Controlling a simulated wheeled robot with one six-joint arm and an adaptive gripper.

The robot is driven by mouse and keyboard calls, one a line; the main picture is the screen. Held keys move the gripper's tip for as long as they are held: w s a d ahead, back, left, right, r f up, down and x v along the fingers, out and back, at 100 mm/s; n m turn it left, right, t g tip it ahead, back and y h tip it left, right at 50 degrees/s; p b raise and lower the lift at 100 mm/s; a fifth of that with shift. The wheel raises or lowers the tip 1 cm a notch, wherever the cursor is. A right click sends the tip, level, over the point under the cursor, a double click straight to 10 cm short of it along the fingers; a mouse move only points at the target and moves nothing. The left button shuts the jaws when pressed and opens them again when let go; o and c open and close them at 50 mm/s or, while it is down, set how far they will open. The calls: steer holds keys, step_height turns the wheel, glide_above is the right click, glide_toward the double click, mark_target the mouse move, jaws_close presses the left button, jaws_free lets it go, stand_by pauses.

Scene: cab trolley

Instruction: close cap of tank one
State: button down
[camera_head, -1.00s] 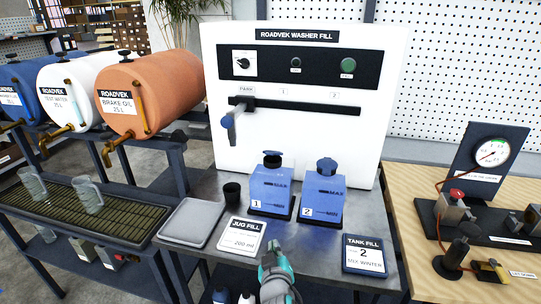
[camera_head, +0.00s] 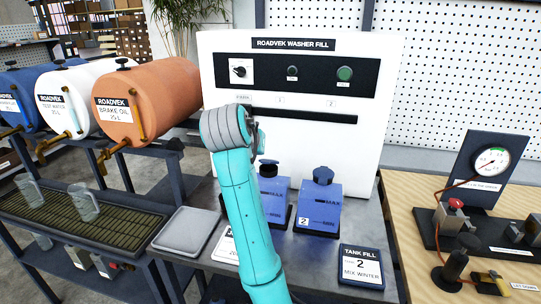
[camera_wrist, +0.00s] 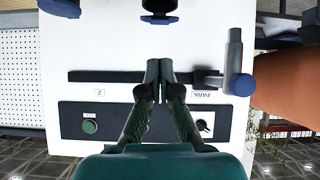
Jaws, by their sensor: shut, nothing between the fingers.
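Tank one (camera_head: 275,200) is a blue tank in the middle of the head view, partly hidden behind my arm. Its dark cap (camera_head: 268,163) shows at its top, with the lid looking raised; the hinge detail is too small to tell. In the wrist view, which is upside down, a dark cap with a blue part (camera_wrist: 160,8) is cut off at the top edge. Tank two (camera_head: 320,205) stands to the right with its cap (camera_head: 323,175) on. My gripper (camera_wrist: 157,68) is shut and empty, in front of the white panel and apart from the caps.
The fill nozzle (camera_wrist: 235,65) hangs at PARK on the rail, beside my gripper in the wrist view. The white fill panel (camera_head: 375,130) stands behind the tanks. A tank fill card (camera_head: 361,265) and a grey tray (camera_head: 186,232) lie on the bench.

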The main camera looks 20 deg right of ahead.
step_height(320, 180, up, 5)
glide_above(265, 162)
steer(key=shift+m+g, duration=0.4)
steer(key=f, duration=0.6)
steer(key=shift+w+d, duration=0.25)
steer(key=shift+d, duration=0.05)
steer(key=f, duration=0.2)
steer(key=shift+s+a+f, duration=0.15)
steer(key=shift+a+f, duration=0.1)
steer(key=shift+f, duration=0.15)
steer(key=shift+s+a+f, duration=0.1)
steer(key=shift+s+f, duration=0.15)
steer(key=shift+f, duration=0.35)
steer(key=shift+a+f, duration=0.1)
steer(key=shift+f, duration=0.05)
steer(key=shift+s+a+f+t+h, duration=0.2)
steer(key=shift+s+f+t+h, duration=0.15)
steer(key=shift+f+t, duration=0.3)
steer(key=shift+s+a+f+t+h, duration=0.3)
steer(key=shift+f+t+h, duration=0.15)
steer(key=shift+f, duration=0.4)
steer(key=shift+s+a+f+t+h, duration=0.15)
steer(key=shift+s+f+t+h, duration=0.15)
steer(key=shift+f+t, duration=0.4)
steer(key=shift+f, duration=0.1)
